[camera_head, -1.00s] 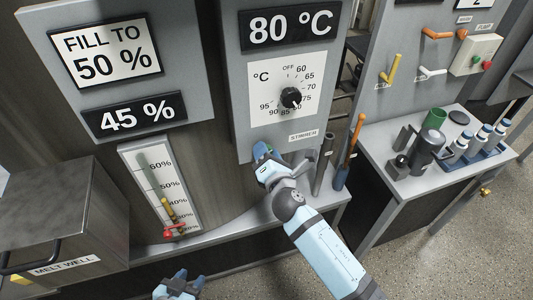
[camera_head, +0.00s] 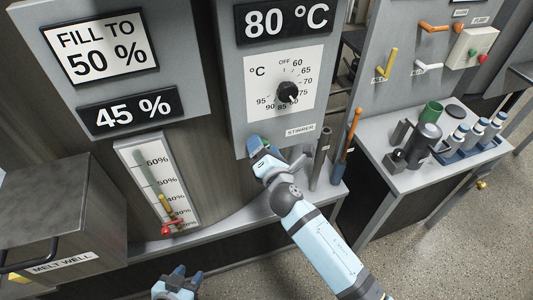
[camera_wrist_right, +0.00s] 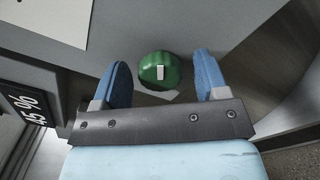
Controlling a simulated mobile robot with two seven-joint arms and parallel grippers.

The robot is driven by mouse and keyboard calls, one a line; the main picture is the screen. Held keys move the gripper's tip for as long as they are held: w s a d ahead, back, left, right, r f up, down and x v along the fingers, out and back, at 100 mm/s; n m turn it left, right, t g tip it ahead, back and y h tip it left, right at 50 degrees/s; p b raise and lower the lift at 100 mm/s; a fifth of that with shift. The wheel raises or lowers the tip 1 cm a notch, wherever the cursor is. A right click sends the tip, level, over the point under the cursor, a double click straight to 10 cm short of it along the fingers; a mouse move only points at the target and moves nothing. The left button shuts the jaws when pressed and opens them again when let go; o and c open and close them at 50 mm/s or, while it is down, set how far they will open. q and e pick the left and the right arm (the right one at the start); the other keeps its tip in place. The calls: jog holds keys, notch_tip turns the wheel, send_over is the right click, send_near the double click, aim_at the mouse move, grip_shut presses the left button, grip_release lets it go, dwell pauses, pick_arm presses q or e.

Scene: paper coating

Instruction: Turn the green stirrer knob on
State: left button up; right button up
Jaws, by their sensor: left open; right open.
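The green stirrer knob (camera_wrist_right: 158,69) is round with a white mark on its face. In the right wrist view it sits between the two blue fingertips of my right gripper (camera_wrist_right: 162,84), with a gap on both sides. The gripper is open and not closed on the knob. In the head view my right gripper (camera_head: 259,149) is at the lower edge of the grey panel, left of the STIRRER label (camera_head: 300,130), and mostly hides the knob. My left gripper (camera_head: 176,284) is open and empty at the bottom edge, away from the panel.
A black temperature dial (camera_head: 288,92) is above the knob under an 80 °C display (camera_head: 285,20). A level gauge (camera_head: 150,165) with a red valve stands at left. Upright tools (camera_head: 347,145) stand right of my right gripper. A side table (camera_head: 410,178) holds bottles and cups.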

jog(key=b+v, duration=0.1)
jog(key=v, duration=1.2)
jog(key=shift+s+b, duration=0.35)
jog(key=shift+d, duration=0.2)
jog(key=s+d+f+m+g+h, duration=0.2)
jog(key=s+d+m+g+h, duration=0.1)
jog(key=d+m, duration=0.55)
jog(key=s+d+f+m+g+h, duration=0.3)
jog(key=s+d+m+h, duration=0.1)
jog(key=d+m, duration=0.4)
jog(key=s+d+f+m+g+y, duration=0.15)
jog(key=s+d+m+g, duration=0.35)
jog(key=s+m+g, duration=0.5)
jog(key=w+a+f+t+y+p, duration=0.3)
jog(key=a+f+t, duration=0.3)
jog(key=f+t, duration=0.3)
jog(key=shift+t+p, duration=0.4)
jog(key=shift+p, duration=0.2)
